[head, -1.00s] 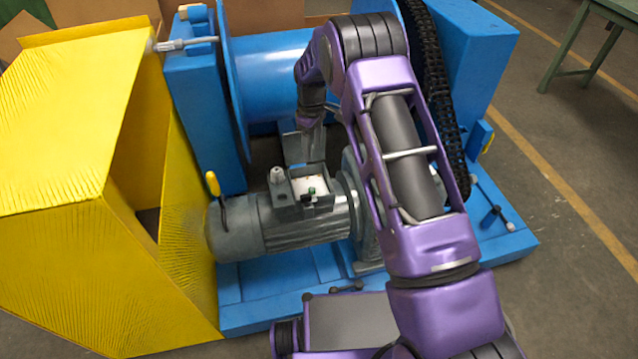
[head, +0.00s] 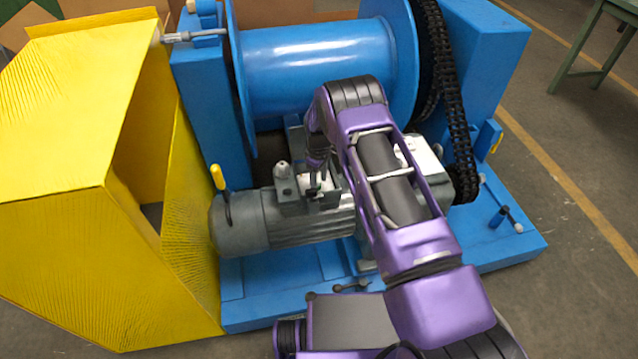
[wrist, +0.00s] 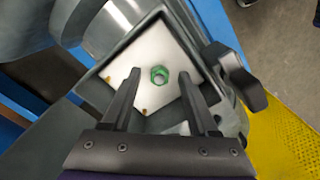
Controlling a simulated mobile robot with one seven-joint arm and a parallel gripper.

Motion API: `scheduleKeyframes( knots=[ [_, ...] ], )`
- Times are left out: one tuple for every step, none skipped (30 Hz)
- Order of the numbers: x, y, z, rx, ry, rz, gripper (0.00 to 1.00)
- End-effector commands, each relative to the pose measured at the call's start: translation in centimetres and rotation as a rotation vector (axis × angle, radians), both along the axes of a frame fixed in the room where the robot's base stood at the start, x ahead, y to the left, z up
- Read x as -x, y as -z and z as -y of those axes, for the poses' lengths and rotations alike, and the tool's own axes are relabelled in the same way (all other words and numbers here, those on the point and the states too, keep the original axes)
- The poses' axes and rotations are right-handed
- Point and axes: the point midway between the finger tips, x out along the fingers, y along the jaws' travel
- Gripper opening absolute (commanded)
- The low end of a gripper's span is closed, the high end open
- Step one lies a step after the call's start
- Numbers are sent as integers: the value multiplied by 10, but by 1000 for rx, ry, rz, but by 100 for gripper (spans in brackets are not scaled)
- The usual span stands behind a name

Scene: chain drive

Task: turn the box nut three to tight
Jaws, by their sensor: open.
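An open grey box on the motor shows in the wrist view (wrist: 193,125), with a pale floor inside. A green nut (wrist: 159,76) sits on that floor around a light-coloured stud. Small brass-coloured pieces lie near the floor's corners; I cannot tell which piece is numbered three. My gripper (wrist: 159,73) is open, its two dark fingers reaching over the box with one on each side of the green nut in the picture. Contact with the nut does not show. In the head view my gripper (head: 318,178) is down at the motor's box and hides most of its inside.
The grey motor (head: 240,222) lies on a blue base (head: 275,272). A blue drum (head: 310,68) and a black chain (head: 456,130) stand behind. A yellow guard (head: 75,180) fills the left. A dark knob-like fitting (wrist: 240,78) sticks out beside the box.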

Motion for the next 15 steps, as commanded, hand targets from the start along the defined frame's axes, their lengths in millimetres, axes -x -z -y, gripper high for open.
scheduleKeyframes(
  knots=[
    [0, 5, 0, 0, 0, 0, 60],
    [0, 6, 0, 0, 0, 0, 60],
    [0, 7, 0, 1, 0, 1, 60],
    [0, 8, 0, 1, 0, 1, 60],
    [0, 9, 0, 0, 0, 1, 60],
    [0, 9, 0, 0, 0, 1, 60],
    [0, 9, 0, 0, 0, 0, 60],
    [0, 9, 0, 0, 0, 1, 60],
    [0, 9, 0, 0, 0, 0, 60],
    [0, 9, 0, 0, 1, 0, 60],
    [0, 9, 0, 0, 1, 0, 60],
    [0, 9, 0, 0, 1, 0, 60],
    [0, 9, 0, 0, 1, 0, 55],
    [0, 9, 0, 0, 1, 0, 49],
    [0, 9, 0, 0, 1, 0, 42]
  ],
)
